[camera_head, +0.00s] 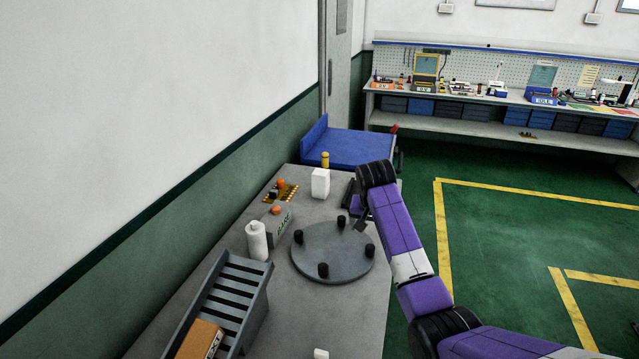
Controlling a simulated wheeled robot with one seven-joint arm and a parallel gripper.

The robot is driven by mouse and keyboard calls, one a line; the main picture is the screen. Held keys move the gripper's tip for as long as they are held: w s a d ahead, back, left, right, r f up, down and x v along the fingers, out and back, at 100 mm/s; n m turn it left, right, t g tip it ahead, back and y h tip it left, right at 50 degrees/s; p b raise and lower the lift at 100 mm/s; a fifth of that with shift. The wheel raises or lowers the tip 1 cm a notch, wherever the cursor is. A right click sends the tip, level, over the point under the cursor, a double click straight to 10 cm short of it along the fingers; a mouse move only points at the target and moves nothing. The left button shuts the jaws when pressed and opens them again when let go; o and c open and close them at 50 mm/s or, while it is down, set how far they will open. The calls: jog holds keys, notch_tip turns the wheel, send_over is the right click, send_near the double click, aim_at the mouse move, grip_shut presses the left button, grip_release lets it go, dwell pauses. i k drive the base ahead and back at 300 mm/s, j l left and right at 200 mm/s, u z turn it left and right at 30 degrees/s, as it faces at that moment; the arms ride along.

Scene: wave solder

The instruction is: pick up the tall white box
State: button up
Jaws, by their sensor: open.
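The tall white box (320,184) stands upright on the grey bench (300,215), toward its far end. My gripper (352,208) is to the right of the box, over the right side of the bench, and looks apart from it. It is open, with nothing visible in it. My own wrist hides part of the gripper, and its exact height above the bench is hard to tell.
A grey round plate (332,255) with several black knobs lies nearer. Left are a white cylinder (257,241), a grey device (280,220) and a yellow board (282,192). A slatted grey rack (232,300) stands nearer; a blue cart (350,148) stands beyond.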

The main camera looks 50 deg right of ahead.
aim_at(321, 177)
jog(key=i+l, duration=1.1)
jog(key=i, duration=0.15)
